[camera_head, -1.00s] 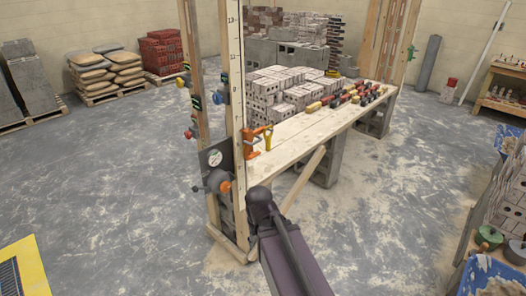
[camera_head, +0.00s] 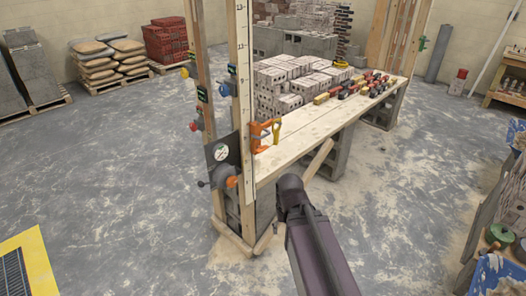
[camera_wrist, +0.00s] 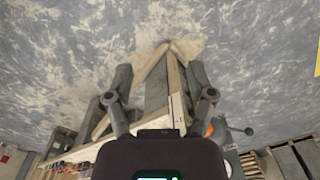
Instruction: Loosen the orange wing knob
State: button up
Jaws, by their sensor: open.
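The orange wing knob (camera_head: 232,181) shows as a small orange patch on the right side of a grey round fitting (camera_head: 222,175), low on the wooden upright. A dark lever with a ball end sticks out to the fitting's left. In the wrist view, orange (camera_wrist: 208,130) shows partly behind one finger, with the dark ball lever to its right. My gripper (camera_wrist: 160,97) is open, its two grey fingers wide apart with nothing held between them. The knob is not between the fingertips. In the head view my dark arm is right of the upright; the fingertips cannot be made out.
A dark plate with a round white dial (camera_head: 221,153) sits just above the fitting. An orange clamp (camera_head: 262,135) is at the near end of the plank bench (camera_head: 300,130), which carries blocks and small tools. A diagonal brace is beneath. Floor in front is clear.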

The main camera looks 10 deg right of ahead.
jog(key=w+a+f+m+t+y+b, duration=0.15)
jog(key=w+f+y+b, duration=0.3)
jog(key=w, duration=0.45)
jog(key=m+t+y+b, duration=0.6)
jog(key=m+t+b, duration=0.4)
jog(key=t+b, duration=0.4)
send_near(264, 150)
jog(key=d+v, duration=0.1)
jog(key=v, duration=0.2)
jog(key=shift+a+r+n+g+b, duration=0.1)
jog(key=shift+r+n+g+b, duration=0.2)
jog(key=shift+r+g, duration=0.1)
jog(key=x, duration=1.3)
jog(key=shift+w+a+f, duration=0.1)
jog(key=shift+w+a, duration=0.1)
jog(key=shift+w, duration=0.15)
grip_shut()
